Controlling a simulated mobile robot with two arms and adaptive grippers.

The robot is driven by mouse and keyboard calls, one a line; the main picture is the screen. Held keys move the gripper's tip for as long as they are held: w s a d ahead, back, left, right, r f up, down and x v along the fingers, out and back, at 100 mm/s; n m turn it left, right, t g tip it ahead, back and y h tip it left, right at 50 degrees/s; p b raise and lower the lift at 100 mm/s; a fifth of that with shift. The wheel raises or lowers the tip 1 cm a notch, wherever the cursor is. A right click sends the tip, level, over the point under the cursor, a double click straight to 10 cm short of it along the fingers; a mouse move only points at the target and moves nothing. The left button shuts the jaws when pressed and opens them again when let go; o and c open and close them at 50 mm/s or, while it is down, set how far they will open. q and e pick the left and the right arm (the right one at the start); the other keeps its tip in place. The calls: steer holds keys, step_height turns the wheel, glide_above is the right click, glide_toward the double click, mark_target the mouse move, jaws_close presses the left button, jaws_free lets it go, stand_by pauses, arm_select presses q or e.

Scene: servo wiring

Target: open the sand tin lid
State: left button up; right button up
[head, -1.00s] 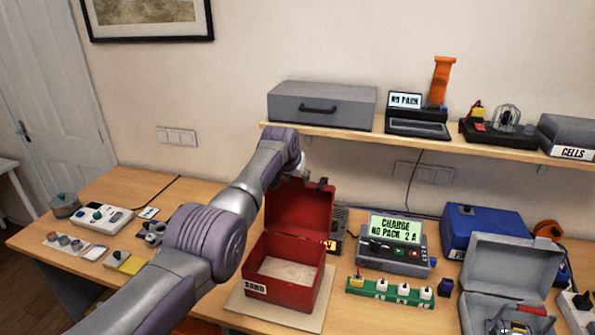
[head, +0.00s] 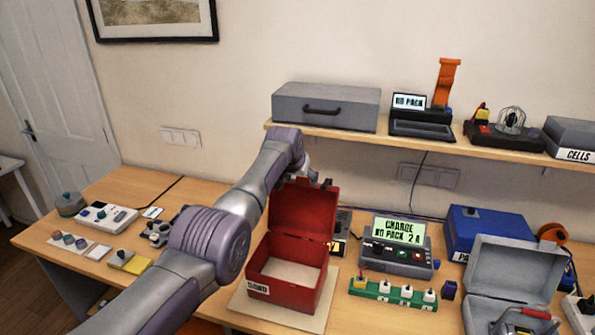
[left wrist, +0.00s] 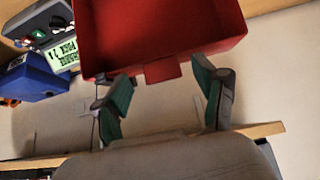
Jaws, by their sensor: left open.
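The red sand tin (head: 287,286) stands on a pale board (head: 240,301) on the desk, with a label on its front and pale sand inside. Its red lid (head: 303,211) stands raised at the back of the tin. My left gripper (head: 312,183) is at the lid's top edge, partly hidden behind my arm and the lid. In the left wrist view the lid (left wrist: 160,35) fills the top, with a small tab at its edge. The open green-padded fingers (left wrist: 163,95) stand on either side of that tab, apart from each other. My right gripper is not in view.
A charger (head: 397,250) with a lit screen and a green strip of plugs (head: 393,292) stand right of the tin. An open grey case (head: 510,275) is farther right. The shelf (head: 350,134) overhangs behind the lid. Small devices lie on the left.

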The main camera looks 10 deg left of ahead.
arm_select(q)
steer(key=v, duration=1.1)
steer(key=shift+s+r, duration=0.25)
steer(key=shift+s, duration=0.05)
